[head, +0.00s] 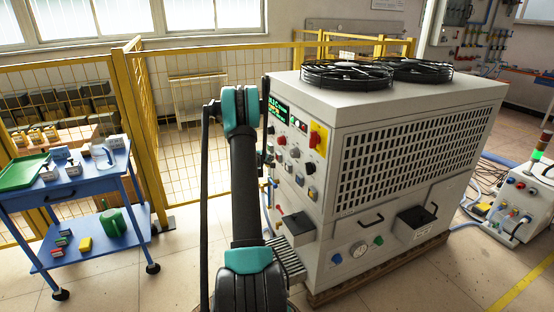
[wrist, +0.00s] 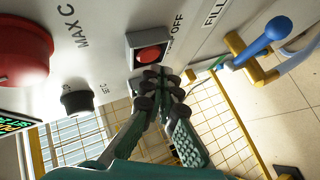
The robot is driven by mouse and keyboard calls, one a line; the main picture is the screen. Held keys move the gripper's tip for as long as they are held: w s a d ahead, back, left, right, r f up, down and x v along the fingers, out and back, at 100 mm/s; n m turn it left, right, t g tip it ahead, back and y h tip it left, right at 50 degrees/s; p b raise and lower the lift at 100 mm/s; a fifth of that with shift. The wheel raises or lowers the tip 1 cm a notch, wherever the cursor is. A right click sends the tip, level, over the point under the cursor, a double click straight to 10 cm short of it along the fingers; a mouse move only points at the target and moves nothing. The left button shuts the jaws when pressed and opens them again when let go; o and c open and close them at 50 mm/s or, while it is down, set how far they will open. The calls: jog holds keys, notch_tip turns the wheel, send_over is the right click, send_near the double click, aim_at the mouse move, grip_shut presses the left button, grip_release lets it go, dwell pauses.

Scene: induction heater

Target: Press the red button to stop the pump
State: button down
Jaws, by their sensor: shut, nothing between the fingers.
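The red button (wrist: 148,55) sits in a raised grey square housing on the light panel in the wrist view. Printed letters ending in "OFF" are beside it. My gripper (wrist: 160,88) is shut and empty, its fingertips just below the button in the picture and overlapping the lower edge of the housing. I cannot tell whether they touch it. In the head view the control panel is on the left face of the big grey machine (head: 412,140). My arm stands in front of that face, and I cannot pick out the gripper or this button there.
In the wrist view a large red knob (wrist: 22,50) and a small black knob (wrist: 77,100) are left of the button. A blue-handled valve (wrist: 268,35) sticks out on the right. In the head view a blue cart (head: 75,182) and yellow fence (head: 145,130) stand left.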

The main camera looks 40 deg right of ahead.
jog(key=shift+d, duration=0.35)
jog(key=shift+s+d, duration=0.2)
jog(key=shift+d, duration=0.3)
dwell(0.9)
jog(key=shift+w+a, duration=0.15)
jog(key=shift+a, duration=0.75)
jog(key=shift+w+a, duration=0.2)
jog(key=shift+a, duration=0.6)
jog(key=shift+w+a, duration=0.2)
jog(key=shift+a, duration=0.65)
jog(key=shift+w+a, duration=0.2)
jog(key=shift+a, duration=0.6)
jog(key=w+a, duration=0.2)
jog(key=a, duration=0.8)
jog(key=shift+w+a, duration=0.3)
jog(key=shift+a, duration=0.05)
